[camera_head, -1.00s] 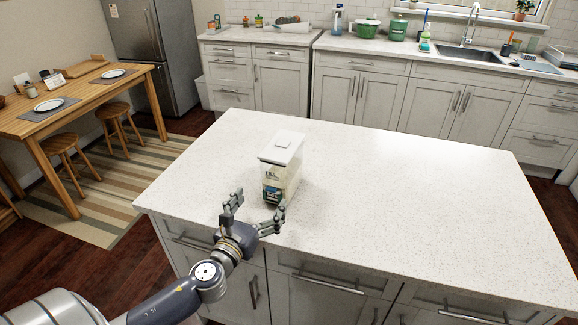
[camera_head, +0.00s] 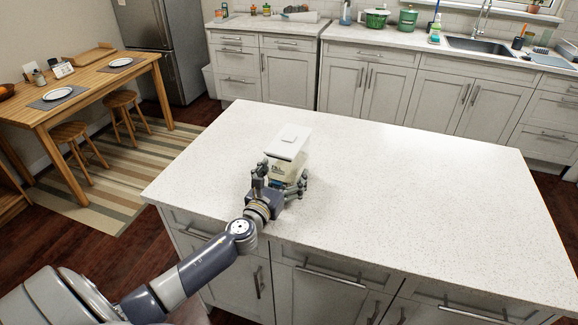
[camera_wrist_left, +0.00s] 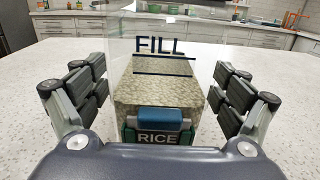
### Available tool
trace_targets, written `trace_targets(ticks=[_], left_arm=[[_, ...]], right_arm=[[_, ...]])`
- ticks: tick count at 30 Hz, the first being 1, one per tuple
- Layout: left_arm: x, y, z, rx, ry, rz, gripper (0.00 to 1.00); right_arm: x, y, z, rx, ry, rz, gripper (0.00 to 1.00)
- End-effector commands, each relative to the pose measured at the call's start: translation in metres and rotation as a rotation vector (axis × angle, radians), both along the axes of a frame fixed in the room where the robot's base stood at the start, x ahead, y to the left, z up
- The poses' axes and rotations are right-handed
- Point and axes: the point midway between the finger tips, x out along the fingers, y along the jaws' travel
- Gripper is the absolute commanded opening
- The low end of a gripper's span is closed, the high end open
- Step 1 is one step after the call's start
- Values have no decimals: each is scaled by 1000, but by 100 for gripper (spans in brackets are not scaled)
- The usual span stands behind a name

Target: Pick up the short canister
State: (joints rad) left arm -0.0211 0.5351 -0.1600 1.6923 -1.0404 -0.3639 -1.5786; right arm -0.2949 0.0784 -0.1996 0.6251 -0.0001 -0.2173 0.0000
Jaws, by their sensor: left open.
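The short canister is a clear box with a white lid (camera_head: 290,140) and a "RICE" label, standing upright on the island counter. In the left wrist view the canister (camera_wrist_left: 155,85) fills the middle, partly filled with rice, with "FILL" printed above. My left gripper (camera_head: 280,183) is open at the canister's near side. In the left wrist view its fingers stand on both sides of the canister, with a visible gap on each side. The lower part of the canister is hidden by the gripper in the head view. My right gripper is not in view.
The white speckled island counter (camera_head: 400,200) is clear around the canister, with wide room to the right. A wooden table (camera_head: 95,85) with plates and stools stands at the left. A sink counter (camera_head: 400,38) with pots runs along the back.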

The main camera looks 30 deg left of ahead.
Motion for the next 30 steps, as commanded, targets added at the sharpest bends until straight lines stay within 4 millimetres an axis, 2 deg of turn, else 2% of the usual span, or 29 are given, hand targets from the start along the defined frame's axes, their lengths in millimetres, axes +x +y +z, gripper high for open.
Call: trace_targets(ticks=[4, 12, 22, 30], left_arm=[[12, 2, 0, -1, 0, 1, 90], [13, 2, -1, 0, 1, 0, 90], [13, 2, -1, 0, 1, 0, 15], [14, 3, 4, 1, -6, 0, 14]], right_arm=[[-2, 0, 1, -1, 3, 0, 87], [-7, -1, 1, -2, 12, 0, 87], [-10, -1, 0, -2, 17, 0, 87], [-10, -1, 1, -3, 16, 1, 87]])
